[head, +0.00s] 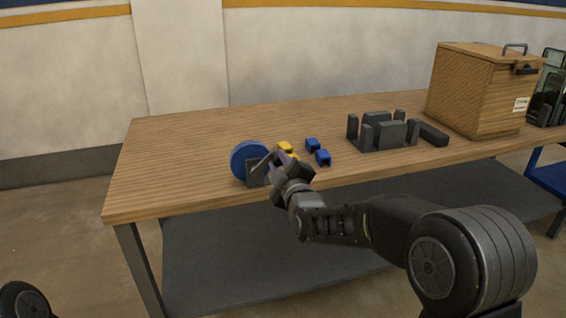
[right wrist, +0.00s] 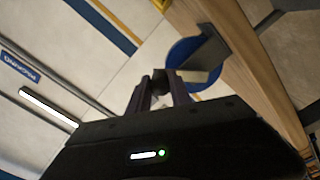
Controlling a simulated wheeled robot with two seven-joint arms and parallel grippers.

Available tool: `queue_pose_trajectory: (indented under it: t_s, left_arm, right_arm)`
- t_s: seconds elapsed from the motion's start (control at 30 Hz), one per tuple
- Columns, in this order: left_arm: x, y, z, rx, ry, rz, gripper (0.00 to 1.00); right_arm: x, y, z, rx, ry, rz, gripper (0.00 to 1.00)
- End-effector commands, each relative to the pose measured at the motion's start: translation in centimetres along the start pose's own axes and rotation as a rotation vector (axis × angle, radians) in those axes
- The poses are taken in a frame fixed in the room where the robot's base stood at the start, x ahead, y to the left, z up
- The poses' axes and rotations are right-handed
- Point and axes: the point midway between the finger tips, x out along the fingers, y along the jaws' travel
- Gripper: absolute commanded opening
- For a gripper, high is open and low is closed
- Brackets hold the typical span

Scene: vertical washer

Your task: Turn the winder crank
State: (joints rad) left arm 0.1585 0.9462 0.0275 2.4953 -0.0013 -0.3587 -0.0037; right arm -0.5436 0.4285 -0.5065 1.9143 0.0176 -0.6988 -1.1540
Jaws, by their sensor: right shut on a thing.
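The winder has a blue disc (head: 247,157) on a dark block and stands near the front left edge of the table. In the right wrist view the disc (right wrist: 182,53) is beyond my fingertips, with a grey bracket across it. A pale crank arm (right wrist: 196,76) runs from the disc side toward my fingers. My right gripper (head: 274,163) is at the winder's right front side. In the wrist view its two fingers (right wrist: 160,84) are shut on the dark crank handle (right wrist: 159,76). The handle is partly hidden between them. My left gripper is not in view.
The wooden table (head: 190,135) has yellow blocks (head: 285,147) and blue blocks (head: 322,157) just right of the winder. A dark grey fixture (head: 385,133) and a wooden box (head: 470,90) stand farther right. The tabletop left of the winder is clear.

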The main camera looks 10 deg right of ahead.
Motion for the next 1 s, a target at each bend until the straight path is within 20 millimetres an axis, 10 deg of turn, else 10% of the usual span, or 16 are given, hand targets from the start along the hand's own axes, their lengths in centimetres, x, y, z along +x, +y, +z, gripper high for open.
queue_pose_trajectory:
  t_s: [1.0]
  left_arm:
    - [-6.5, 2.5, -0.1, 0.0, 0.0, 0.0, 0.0]
  right_arm:
    - [0.0, -0.8, -5.9, -0.85, 0.001, -0.001, 0.0]
